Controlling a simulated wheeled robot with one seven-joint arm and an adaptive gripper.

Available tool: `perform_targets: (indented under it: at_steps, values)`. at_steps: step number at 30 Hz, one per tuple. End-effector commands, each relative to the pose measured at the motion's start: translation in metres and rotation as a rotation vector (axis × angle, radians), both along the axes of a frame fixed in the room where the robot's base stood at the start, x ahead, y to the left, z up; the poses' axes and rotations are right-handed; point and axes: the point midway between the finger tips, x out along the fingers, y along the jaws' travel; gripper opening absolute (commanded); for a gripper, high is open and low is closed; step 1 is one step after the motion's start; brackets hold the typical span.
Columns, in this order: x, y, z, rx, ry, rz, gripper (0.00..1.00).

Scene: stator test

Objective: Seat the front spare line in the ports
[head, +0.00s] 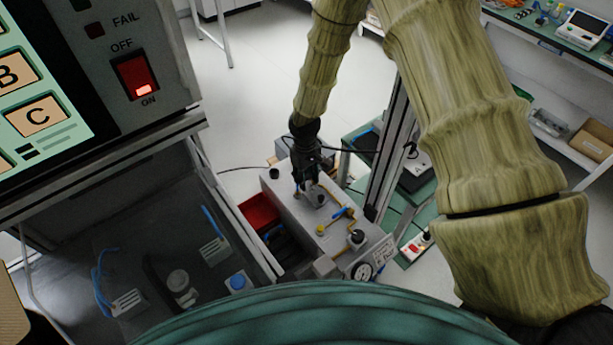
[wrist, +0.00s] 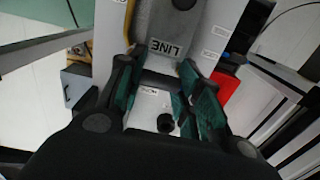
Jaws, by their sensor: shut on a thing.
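My gripper (head: 309,170) points down over the back part of a grey test box (head: 290,208). It is shut on a thin brass-coloured line, mostly hidden by the fingers; small yellow-brass bits show just under the fingertips in the head view. In the wrist view the two green-padded fingers (wrist: 164,95) stand on either side of a white patch with a black round knob (wrist: 166,123). I cannot tell whether the line's ends touch any port.
On the box are a blue-handled valve (head: 343,213), a yellow cap (head: 320,230), a black knob (head: 357,238) and a gauge (head: 363,271) at its front. A red bin (head: 259,211) stands left. A metal post (head: 388,150) rises close on the right.

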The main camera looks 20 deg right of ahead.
Motion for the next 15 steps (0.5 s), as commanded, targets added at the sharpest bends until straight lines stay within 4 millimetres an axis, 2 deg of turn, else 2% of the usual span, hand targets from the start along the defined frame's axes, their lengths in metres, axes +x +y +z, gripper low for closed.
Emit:
perform_targets:
  at_steps: [4,5,8,15]
  values:
    - [0.0001,-0.0001,-0.0021,0.000,0.000,0.000,0.12]
    - [0.0001,-0.0001,-0.0015,0.000,0.000,0.000,0.40]
    - [0.0000,0.0000,-0.0015,0.000,0.000,0.000,0.58]
    - [0.0000,0.0000,-0.0014,0.000,0.000,0.000,0.59]
